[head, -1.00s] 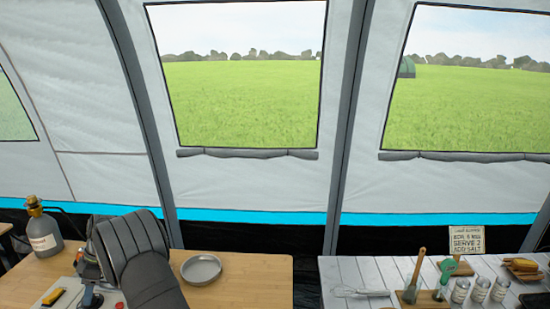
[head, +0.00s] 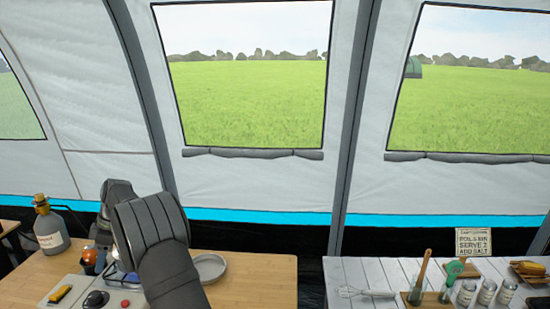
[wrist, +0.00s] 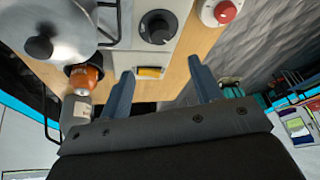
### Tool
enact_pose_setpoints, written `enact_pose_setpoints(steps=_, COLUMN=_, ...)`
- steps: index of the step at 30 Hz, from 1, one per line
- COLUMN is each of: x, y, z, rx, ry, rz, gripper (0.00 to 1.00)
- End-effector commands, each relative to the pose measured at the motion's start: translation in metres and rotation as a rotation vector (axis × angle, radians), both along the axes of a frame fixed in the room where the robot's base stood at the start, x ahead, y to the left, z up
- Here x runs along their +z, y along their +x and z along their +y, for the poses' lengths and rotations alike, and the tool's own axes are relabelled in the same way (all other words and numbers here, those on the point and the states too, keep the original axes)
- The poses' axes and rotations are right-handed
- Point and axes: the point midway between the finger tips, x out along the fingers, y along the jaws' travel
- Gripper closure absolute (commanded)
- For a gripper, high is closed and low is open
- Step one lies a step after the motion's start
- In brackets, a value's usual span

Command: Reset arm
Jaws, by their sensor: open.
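My arm (head: 152,235) rises in front of the wooden table in the head view, with its grey cuffs bent over the stove. My gripper is hidden behind the arm there. In the wrist view my gripper (wrist: 162,85) is open, with its two blue-grey fingers wide apart and nothing between them. Beyond the fingers are a yellow piece (wrist: 150,72) on the stove's front and a black knob (wrist: 158,27). They appear apart from the fingers.
A lidded pot (wrist: 50,35) and an orange canister (wrist: 85,78) stand left of the gripper in the wrist view. A bottle (head: 50,228) and a grey plate (head: 210,266) are on the wooden table. A white table (head: 340,275) at right holds utensils and jars.

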Motion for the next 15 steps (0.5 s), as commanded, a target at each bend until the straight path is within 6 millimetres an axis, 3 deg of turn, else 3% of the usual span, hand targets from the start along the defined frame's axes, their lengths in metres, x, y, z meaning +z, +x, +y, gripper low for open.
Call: enact_pose_setpoints(steps=15, x=-0.098, y=-0.024, z=0.034, rx=0.001, ry=0.000, rz=0.001, gripper=0.41)
